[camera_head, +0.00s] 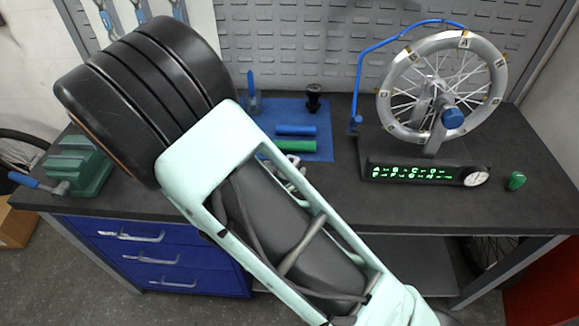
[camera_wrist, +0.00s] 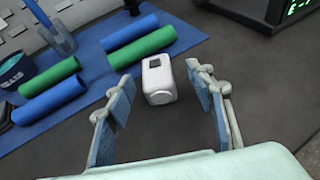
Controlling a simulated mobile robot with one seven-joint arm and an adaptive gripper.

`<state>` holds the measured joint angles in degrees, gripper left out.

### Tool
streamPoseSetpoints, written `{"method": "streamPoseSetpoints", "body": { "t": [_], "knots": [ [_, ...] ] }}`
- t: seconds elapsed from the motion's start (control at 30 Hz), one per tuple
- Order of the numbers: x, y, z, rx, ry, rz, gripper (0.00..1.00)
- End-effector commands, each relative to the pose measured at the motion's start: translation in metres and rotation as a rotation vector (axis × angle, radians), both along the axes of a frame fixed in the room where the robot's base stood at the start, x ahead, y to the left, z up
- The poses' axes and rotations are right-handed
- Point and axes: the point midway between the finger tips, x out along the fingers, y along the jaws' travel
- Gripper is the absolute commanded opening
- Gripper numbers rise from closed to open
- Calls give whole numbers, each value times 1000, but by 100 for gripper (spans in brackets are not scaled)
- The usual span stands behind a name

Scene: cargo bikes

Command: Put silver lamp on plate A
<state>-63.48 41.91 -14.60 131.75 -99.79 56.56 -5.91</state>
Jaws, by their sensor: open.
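The silver lamp (camera_wrist: 159,84), a small pale cylinder-like piece with a dark square on it, lies on the dark bench top in the wrist view. My gripper (camera_wrist: 160,78) is open, with one blue-padded finger on each side of the lamp and a visible gap to both. In the head view my arm covers the lamp and most of my gripper (camera_head: 290,182). A spoked wheel (camera_head: 384,92) stands at the right of the bench with small letter plates around its rim. The plate at its top (camera_head: 463,41) appears to read A, though the lettering is tiny.
Blue tubes (camera_head: 296,130) and green tubes (camera_head: 288,146) lie on a blue mat (camera_head: 322,152). A lit letter display (camera_head: 415,173) with a dial is below the wheel, a small green piece (camera_head: 516,181) to its right. A blue curved arm (camera_head: 358,85) rises beside the wheel. A green vise (camera_head: 78,165) is at left.

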Motion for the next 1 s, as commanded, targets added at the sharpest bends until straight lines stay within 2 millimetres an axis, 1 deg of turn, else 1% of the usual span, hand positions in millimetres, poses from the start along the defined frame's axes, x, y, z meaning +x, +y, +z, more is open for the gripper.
{"method": "streamPoseSetpoints", "body": {
  "t": [0.1, 0.23, 0.33, 0.53, 0.57, 0.9, 1.0],
  "knots": [
    [16, -4, -8, -1, -1, -4, 49],
    [29, -10, -14, 0, 0, -3, 49],
    [34, -11, -16, 0, 0, -2, 49],
    [34, -11, -16, 1, -1, -2, 49],
    [34, -11, -16, 1, -1, -2, 47],
    [34, -11, -16, 0, 0, -1, 10],
    [34, -11, -16, 1, -2, -2, 0]
  ]
}}
